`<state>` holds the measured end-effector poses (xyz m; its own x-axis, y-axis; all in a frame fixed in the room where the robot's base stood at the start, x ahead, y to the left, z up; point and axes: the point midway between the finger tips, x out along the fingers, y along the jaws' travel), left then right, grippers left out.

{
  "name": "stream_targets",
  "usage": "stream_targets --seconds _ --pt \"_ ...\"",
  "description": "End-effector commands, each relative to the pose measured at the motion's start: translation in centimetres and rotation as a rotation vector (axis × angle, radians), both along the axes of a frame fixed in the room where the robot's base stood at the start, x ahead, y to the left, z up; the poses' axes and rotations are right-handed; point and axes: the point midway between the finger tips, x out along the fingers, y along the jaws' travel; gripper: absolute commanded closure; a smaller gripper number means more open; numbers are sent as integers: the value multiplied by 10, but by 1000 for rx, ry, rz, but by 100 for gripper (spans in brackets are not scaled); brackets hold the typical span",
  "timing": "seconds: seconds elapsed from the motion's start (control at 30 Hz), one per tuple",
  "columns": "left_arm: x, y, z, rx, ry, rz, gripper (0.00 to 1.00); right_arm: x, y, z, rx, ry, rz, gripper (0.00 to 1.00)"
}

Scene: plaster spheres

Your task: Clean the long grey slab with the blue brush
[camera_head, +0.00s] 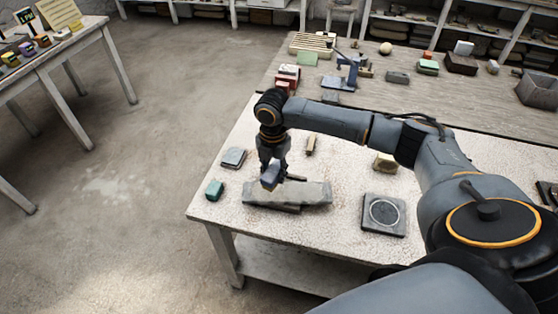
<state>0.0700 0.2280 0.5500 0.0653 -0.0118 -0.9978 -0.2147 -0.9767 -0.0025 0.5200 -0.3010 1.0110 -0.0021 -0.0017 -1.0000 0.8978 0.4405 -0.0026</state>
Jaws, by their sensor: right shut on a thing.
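The long grey slab (308,193) lies near the front edge of the pale worktable. My right gripper (272,166) points down over its left part and is shut on the blue brush (271,175). The brush looks like a blue-grey block with a yellowish underside. It is at the slab's upper surface near its left end; I cannot tell whether it touches. My left gripper is not in view.
A square plate with a ring (384,214) is to the right. My right arm spans the table.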

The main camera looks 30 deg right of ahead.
Motion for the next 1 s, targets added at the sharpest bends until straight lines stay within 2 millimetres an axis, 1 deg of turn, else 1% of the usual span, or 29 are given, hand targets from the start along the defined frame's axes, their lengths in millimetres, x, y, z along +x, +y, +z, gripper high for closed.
stream_targets --seconds 0.03,0.2,0.37,0.57,0.83,1.0 --pt "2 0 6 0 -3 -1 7 2 -7 1 0 1 59 89" --pt "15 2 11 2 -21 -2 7 8 -20 -4 1 -1 209 89" --pt "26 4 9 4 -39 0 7 9 -23 -9 1 -1 251 89" --pt "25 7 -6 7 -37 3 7 9 -23 -23 1 0 252 89" --pt "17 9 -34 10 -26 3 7 8 -23 -49 1 -2 251 89" --pt "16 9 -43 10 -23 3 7 8 -23 -58 1 0 251 89"
